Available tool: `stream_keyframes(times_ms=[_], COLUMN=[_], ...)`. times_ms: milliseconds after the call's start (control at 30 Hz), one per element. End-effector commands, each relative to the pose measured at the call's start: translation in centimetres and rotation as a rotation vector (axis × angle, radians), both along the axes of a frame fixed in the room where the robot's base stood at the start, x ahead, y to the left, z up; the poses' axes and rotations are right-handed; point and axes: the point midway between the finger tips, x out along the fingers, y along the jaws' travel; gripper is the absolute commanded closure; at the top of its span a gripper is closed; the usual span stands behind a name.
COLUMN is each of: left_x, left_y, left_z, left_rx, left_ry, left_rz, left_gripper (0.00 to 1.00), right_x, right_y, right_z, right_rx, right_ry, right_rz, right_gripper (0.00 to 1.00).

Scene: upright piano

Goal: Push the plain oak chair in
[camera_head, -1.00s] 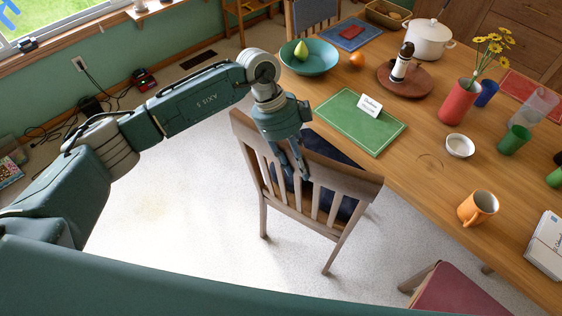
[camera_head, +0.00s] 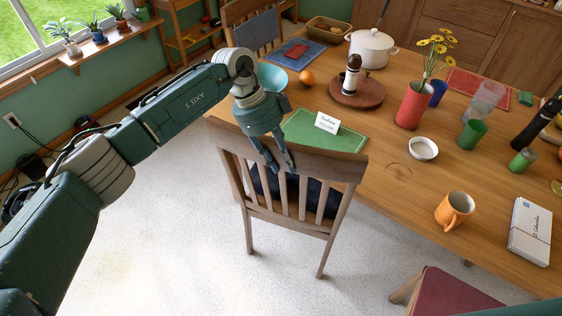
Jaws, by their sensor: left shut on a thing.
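The plain oak chair (camera_head: 335,165) stands at the near side of the wooden table (camera_head: 385,195), its slatted back toward me. Its dark seat shows between the slats, and its front part is hidden behind the back. The top rail overlaps the table's near edge in the picture. My left gripper (camera_head: 277,169) reaches down over the top rail from the left, shut on the chair back, with its fingers at the rail and upper slats. My right gripper is not in view.
A green placemat (camera_head: 342,140) with a white name card (camera_head: 326,123) lies in front of this chair. An orange mug (camera_head: 454,210) and a white dish (camera_head: 423,148) stand to the right. A red-seated chair (camera_head: 452,293) is at lower right. Pale floor at left is clear.

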Motion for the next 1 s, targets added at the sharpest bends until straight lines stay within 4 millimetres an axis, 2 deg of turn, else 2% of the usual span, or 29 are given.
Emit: stream_keyframes(times_ms=[33, 167, 200, 300, 667, 767, 1000], left_x=[0.6, 0.6, 0.6, 0.6, 0.6, 0.7, 1.4], left_y=[-0.2, -0.2, -0.1, -0.1, 0.2, 0.6, 2.2], left_z=[0.6, 0.7, 0.7, 0.7, 0.7, 1.8, 6.7], left_rx=[-0.009, -0.009, -0.009, -0.008, -0.004, -0.004, -0.006], left_ry=[-0.019, -0.019, -0.019, -0.019, -0.014, -0.014, -0.018], left_rz=[0.005, 0.006, 0.006, 0.007, 0.006, 0.006, 0.007], left_gripper=[1.00, 1.00, 0.66, 0.50, 0.50, 0.50, 0.50], right_x=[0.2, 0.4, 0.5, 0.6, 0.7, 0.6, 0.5], right_y=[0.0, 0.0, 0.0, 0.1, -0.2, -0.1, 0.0], right_z=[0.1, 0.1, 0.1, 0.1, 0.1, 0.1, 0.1], right_rx=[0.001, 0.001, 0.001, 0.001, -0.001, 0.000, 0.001], right_ry=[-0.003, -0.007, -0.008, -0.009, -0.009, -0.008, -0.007], right_rz=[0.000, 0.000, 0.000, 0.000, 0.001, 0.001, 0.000], right_gripper=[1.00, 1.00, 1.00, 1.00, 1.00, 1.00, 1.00])
